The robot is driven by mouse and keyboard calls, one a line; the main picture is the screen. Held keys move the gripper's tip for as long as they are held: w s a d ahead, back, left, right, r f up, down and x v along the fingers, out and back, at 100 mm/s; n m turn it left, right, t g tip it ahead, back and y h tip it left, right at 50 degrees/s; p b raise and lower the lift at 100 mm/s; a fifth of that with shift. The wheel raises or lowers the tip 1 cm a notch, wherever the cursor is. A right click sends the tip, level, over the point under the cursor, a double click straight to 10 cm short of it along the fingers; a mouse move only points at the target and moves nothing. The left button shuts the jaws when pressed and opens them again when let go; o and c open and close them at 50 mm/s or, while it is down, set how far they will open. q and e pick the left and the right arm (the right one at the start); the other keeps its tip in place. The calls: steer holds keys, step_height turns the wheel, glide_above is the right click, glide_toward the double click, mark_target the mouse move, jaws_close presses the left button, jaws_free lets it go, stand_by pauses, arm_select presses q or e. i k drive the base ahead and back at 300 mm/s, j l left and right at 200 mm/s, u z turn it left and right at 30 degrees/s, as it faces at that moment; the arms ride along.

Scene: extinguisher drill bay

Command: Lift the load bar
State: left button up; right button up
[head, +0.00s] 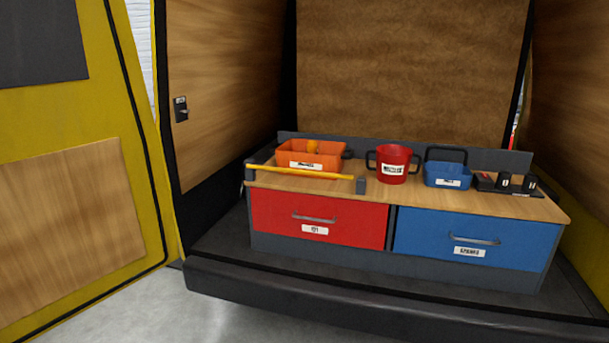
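The load bar looks to be the long yellow bar (305,172) in the head view. It lies level along the front left of the wooden bench top, in front of the orange bin. Its ends rest at two dark grey supports, one at the left (250,172) and one at the right (361,185). Neither of my grippers shows in the head view, and nothing is touching the bar from my side.
An orange bin (290,157), a red two-handled pot (392,172), a blue basket (447,181) and small black items (503,183) stand on the bench top (420,200). Red (350,222) and blue (500,232) drawers are shut below. A yellow door (80,190) stands at left.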

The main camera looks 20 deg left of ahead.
mark_target(249, 166)
steer(key=i+j, duration=0.1)
steer(key=i, duration=2.15)
steer(key=k+j+u, duration=0.05)
steer(key=j, duration=0.05)
